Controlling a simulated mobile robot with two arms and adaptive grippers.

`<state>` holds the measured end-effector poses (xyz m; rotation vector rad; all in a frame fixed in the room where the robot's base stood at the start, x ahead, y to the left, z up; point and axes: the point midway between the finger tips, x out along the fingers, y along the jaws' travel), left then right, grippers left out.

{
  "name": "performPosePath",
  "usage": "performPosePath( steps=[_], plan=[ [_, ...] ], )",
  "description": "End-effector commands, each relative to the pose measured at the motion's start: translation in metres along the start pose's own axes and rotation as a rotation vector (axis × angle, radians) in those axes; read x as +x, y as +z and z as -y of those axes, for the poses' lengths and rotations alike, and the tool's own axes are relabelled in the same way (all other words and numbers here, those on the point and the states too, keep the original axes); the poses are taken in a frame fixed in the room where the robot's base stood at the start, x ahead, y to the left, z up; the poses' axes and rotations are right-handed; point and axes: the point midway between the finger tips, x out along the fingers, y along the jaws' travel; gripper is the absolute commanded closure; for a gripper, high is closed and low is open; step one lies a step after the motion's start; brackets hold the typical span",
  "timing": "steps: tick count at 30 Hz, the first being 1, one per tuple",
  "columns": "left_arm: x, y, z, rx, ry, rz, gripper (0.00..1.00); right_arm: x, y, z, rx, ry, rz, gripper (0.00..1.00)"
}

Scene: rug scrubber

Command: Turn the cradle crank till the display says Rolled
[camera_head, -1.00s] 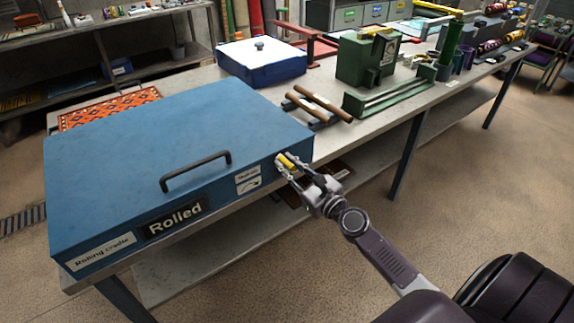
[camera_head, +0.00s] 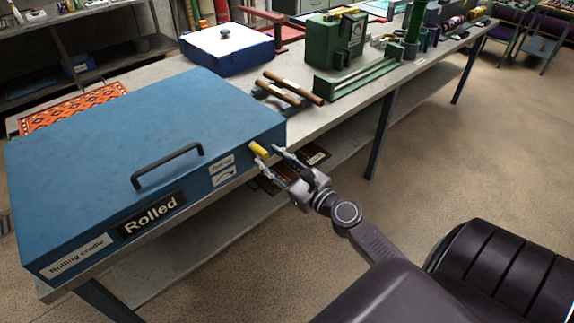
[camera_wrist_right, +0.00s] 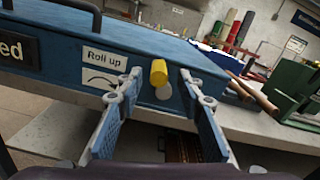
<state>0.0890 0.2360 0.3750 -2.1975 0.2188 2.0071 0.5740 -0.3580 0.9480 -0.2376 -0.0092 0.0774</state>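The blue rolling cradle (camera_head: 140,130) sits on the bench at the left. Its dark display (camera_head: 152,214) reads "Rolled". The yellow crank handle (camera_head: 259,149) sticks out of the front face at the right end; it also shows in the wrist view (camera_wrist_right: 158,73), with a pale round hub (camera_wrist_right: 164,92) beside it. My right gripper (camera_head: 266,157) is in front of the handle, open and empty. In the wrist view its fingers (camera_wrist_right: 157,95) stand to either side of the handle with gaps, not touching it. My left gripper is out of view.
A "Roll up" label with an arrow (camera_wrist_right: 102,68) is left of the crank. A black bar handle (camera_head: 168,165) stands on the cradle's lid edge. Brown rolls (camera_head: 294,87), a green machine (camera_head: 335,45) and a white-and-blue box (camera_head: 227,50) stand further along the bench.

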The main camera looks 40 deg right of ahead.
Motion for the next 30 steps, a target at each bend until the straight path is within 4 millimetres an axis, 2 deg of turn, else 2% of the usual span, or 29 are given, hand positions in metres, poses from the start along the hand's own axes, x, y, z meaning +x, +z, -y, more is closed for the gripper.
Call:
performPosePath(
  steps=[1, 6, 12, 17, 30],
  plan=[
    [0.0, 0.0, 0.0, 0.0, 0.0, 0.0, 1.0, -0.012, -0.002, -0.001, 0.005, -0.002, -0.003, 0.66],
    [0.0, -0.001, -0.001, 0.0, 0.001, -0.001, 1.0, -0.047, -0.002, 0.0, 0.002, -0.004, -0.004, 0.66],
    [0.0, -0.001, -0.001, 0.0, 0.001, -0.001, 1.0, -0.072, -0.001, 0.001, -0.001, -0.002, -0.002, 0.66],
    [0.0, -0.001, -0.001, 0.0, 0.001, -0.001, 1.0, -0.078, 0.0, 0.001, -0.001, -0.003, 0.0, 0.66],
    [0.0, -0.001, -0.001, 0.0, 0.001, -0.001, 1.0, -0.078, 0.0, 0.001, -0.002, -0.002, 0.0, 0.66]
  ],
)
